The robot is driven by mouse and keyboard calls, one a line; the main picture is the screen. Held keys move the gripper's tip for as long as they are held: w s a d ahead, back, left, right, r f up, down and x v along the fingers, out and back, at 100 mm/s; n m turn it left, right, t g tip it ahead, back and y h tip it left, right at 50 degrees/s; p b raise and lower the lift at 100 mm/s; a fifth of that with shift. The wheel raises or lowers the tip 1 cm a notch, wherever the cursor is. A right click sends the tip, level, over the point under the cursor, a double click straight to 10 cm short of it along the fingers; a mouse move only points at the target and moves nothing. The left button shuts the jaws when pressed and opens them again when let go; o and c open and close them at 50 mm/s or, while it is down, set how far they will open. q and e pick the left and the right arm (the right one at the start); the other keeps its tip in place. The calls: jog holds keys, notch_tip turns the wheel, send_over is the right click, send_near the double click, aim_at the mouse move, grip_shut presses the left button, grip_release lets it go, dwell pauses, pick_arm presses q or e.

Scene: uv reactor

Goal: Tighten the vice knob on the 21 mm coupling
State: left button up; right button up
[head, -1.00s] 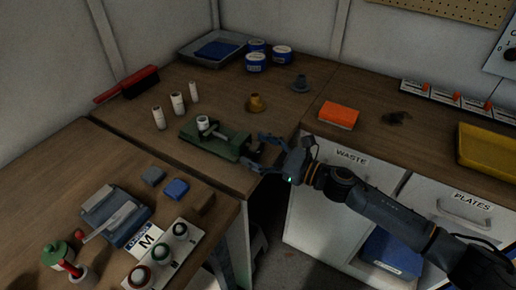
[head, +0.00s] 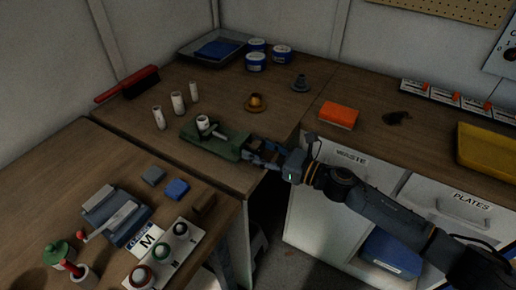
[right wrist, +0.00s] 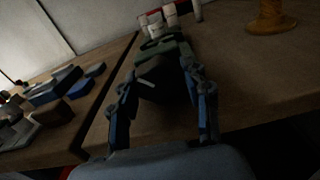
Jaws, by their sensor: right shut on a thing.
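The green vice (head: 226,146) lies on the wooden bench near its front edge. A pale, short cylindrical coupling (head: 203,122) stands upright at the vice's left end. My right gripper (head: 254,149) is at the vice's right end, shut on the dark vice knob. In the right wrist view the two fingers (right wrist: 162,92) stand on either side of the dark knob (right wrist: 166,86), with the green vice (right wrist: 172,47) just beyond. The knob is mostly hidden by the fingers in the head view. My left gripper is not in view.
Several white cylinders (head: 177,103) stand behind the vice. An orange block (head: 338,116) is to the right. A gap separates the left bench (head: 60,165) from the vice's bench.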

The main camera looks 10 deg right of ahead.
jog(key=shift+m+p, duration=0.45)
jog(key=shift+m, duration=1.65)
jog(key=o, duration=1.1)
jog(key=shift+o, duration=0.3)
